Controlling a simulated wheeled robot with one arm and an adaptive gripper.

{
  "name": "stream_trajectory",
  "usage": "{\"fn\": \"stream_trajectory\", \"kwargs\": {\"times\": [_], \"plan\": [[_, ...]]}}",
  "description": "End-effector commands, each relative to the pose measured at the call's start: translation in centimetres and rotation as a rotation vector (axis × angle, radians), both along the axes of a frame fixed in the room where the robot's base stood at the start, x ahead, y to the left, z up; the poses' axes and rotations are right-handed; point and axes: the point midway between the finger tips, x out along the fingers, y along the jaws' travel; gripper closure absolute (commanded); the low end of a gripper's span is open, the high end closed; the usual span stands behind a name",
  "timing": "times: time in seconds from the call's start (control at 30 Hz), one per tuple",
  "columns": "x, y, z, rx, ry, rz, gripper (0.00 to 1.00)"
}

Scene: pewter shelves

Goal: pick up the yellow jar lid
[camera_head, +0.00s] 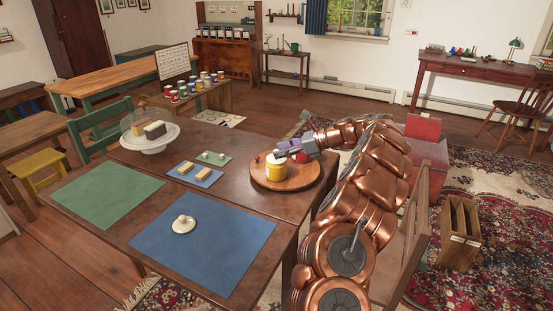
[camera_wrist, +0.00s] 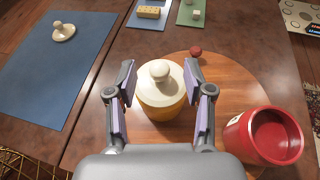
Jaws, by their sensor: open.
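The yellow jar (camera_head: 275,170) stands upright on a round wooden board (camera_head: 259,183). Its cream lid (camera_wrist: 160,90), with a round knob (camera_wrist: 159,70), sits on top of the jar (camera_wrist: 163,112) in the wrist view. My gripper (camera_wrist: 160,74) is open, with one finger at the left and one at the right of the lid. A gap shows on each side, and nothing is held. In the head view my gripper (camera_head: 286,150) is at the jar's top and hides part of the lid.
An open red jar (camera_wrist: 262,135) stands close by on the board, right of my gripper. A small red ball (camera_wrist: 196,51) lies near the board's edge. Another cream lid (camera_head: 183,224) lies on the blue mat (camera_head: 215,250). A cake stand (camera_head: 150,142) stands further left.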

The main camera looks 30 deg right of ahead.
Motion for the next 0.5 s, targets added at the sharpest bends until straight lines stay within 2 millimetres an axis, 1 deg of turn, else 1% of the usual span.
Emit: {"fn": "stream_trajectory", "kwargs": {"times": [0.03, 0.17, 0.4, 0.5], "plan": [[0.5, 0.6, -0.4, 0.0, 0.001, 0.002, 0.48], [1.4, 1.4, -0.8, 0.001, 0.001, 0.003, 0.48], [1.5, 1.6, -0.9, 0.0, 0.0, 0.001, 0.48], [1.5, 1.5, -0.9, 0.0, 0.0, 0.002, 0.59]]}}
